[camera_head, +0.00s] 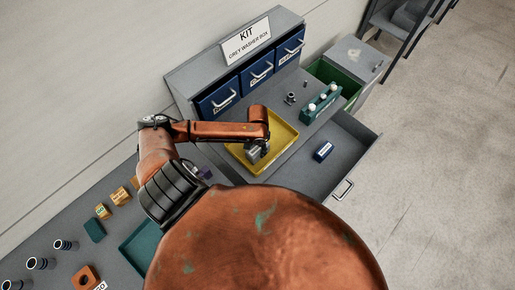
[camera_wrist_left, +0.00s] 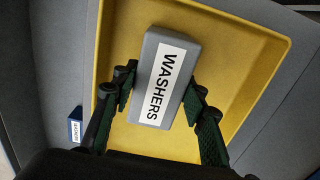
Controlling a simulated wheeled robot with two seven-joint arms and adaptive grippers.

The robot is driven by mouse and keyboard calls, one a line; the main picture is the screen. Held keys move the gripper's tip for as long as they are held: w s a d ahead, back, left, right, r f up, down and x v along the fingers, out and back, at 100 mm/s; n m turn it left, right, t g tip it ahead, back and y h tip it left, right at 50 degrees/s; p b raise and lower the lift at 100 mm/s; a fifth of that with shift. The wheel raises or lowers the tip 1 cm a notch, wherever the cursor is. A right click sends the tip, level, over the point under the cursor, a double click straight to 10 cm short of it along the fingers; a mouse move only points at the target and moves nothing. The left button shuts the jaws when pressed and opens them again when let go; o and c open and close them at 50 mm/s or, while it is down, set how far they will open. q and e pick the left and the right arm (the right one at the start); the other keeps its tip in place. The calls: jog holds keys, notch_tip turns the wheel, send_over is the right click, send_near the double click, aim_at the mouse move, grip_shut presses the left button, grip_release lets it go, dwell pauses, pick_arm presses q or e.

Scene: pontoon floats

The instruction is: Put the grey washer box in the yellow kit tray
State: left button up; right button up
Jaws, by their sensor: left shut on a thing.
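The grey washer box (camera_wrist_left: 160,78), with a white label reading WASHERS, is between the fingers of my left gripper (camera_wrist_left: 160,112) in the wrist view. In the head view, my left gripper (camera_head: 259,148) is shut on the grey box (camera_head: 253,156), over the yellow kit tray (camera_head: 236,153). The yellow tray (camera_wrist_left: 262,45) fills much of the wrist view beneath the box. I cannot tell whether the box touches the tray floor. My right gripper is not in view.
A green rack (camera_head: 320,104) stands right of the tray. Blue drawers (camera_head: 256,74) sit behind, under a KIT sign (camera_head: 247,41). Several orange and dark parts lie at the lower left.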

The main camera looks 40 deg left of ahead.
aim_at(257, 148)
pick_arm(q)
jog(key=o, duration=1.5)
jog(key=shift+c, duration=0.2)
notch_tip(257, 148, up, 12)
jog(key=shift+b, duration=0.3)
